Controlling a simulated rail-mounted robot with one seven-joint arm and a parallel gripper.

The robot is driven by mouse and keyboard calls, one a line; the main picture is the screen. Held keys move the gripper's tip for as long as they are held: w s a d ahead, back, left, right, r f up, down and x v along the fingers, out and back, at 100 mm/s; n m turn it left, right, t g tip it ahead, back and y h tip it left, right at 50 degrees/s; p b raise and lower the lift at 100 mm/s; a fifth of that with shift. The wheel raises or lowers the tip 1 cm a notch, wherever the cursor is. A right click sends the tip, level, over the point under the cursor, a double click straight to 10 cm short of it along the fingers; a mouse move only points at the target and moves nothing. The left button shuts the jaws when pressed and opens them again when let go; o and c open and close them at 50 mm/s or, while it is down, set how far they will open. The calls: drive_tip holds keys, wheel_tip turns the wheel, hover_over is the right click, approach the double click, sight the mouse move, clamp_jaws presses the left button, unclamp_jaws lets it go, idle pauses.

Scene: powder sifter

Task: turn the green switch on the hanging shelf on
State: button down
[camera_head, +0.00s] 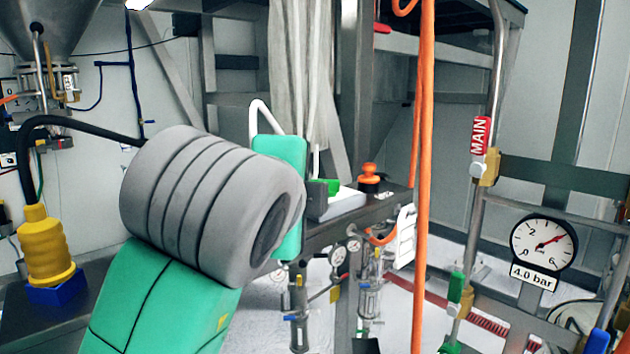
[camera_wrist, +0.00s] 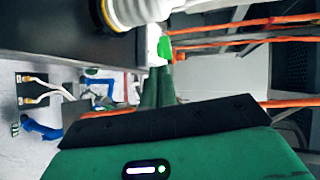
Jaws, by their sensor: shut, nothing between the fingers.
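The green switch (camera_head: 333,187) shows as a bright green piece on a white housing (camera_head: 346,203) on the hanging shelf (camera_head: 378,207) in the head view. In the wrist view the green switch (camera_wrist: 164,48) lies just beyond my fingertips. My gripper (camera_wrist: 160,70) has its green fingers together, with nothing held. The fingertips line up with the switch and look very close to it; I cannot tell whether they touch. In the head view my arm and green hand cover the left part of the shelf, and the fingertips cannot be made out. The switch position is unclear.
An orange knob (camera_head: 369,178) stands on the shelf right of the switch. Orange hoses (camera_head: 422,150) hang in front of the shelf's right end. A pressure gauge (camera_head: 543,243) is at the right. A white ribbed part (camera_wrist: 140,12) is near the fingers in the wrist view.

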drive_tip(key=x, duration=0.3)
drive_tip(key=p+x, duration=0.1)
drive_tip(key=x, duration=0.2)
drive_tip(key=r+p+x, duration=0.1)
drive_tip(key=x, duration=0.2)
drive_tip(key=shift+w+d, duration=0.1)
drive_tip(key=shift+w, duration=0.35)
